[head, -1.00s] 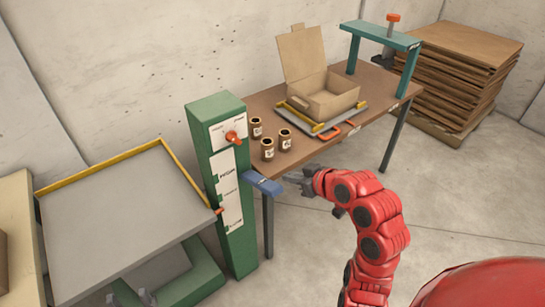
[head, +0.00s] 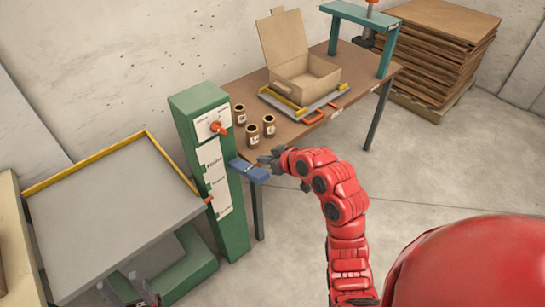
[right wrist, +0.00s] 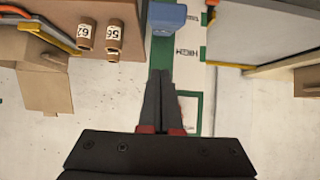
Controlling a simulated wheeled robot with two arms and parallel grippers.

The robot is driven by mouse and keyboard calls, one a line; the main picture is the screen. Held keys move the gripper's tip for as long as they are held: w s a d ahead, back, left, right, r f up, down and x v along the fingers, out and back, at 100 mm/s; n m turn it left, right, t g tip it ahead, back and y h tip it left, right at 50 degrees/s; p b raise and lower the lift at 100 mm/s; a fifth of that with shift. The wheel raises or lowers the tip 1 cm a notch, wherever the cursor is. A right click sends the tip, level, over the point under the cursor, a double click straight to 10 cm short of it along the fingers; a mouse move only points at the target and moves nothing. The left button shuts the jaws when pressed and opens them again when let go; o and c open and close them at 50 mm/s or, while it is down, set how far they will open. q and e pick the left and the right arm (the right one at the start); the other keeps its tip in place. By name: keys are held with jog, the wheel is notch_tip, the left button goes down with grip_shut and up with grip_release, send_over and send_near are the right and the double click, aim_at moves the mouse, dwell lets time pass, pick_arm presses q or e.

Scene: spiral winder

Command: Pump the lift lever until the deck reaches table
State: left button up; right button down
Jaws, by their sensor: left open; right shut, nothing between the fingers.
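The blue lift lever (head: 250,171) sticks out from the right side of the green column (head: 212,175). My right gripper (head: 264,161) is shut and empty at the lever's outer end, on its far side; I cannot tell whether they touch. In the right wrist view the shut fingers (right wrist: 160,82) point toward the blue lever (right wrist: 167,18), with a small gap in the picture. The grey deck (head: 110,205) with yellow edges is left of the column, with a red pointer (head: 209,200) beside the column's scale. My left gripper (head: 130,290) is open and empty at the deck's near side.
A red knob (head: 217,127) is on the column's upper face. Stacked cardboard (head: 440,55) stands behind. The floor at right is clear.

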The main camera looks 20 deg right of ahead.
aim_at(263, 174)
jog(key=x, duration=0.3)
jog(key=shift+w+a+p, duration=0.15)
jog(key=shift+w+p, duration=0.05)
jog(key=shift+p, duration=0.2)
jog(key=f, duration=0.1)
jog(key=s+f+p, duration=0.1)
jog(key=shift+d+f, duration=0.25)
jog(key=shift+d, duration=0.05)
jog(key=shift+s+f, duration=0.3)
jog(key=shift+f, duration=0.4)
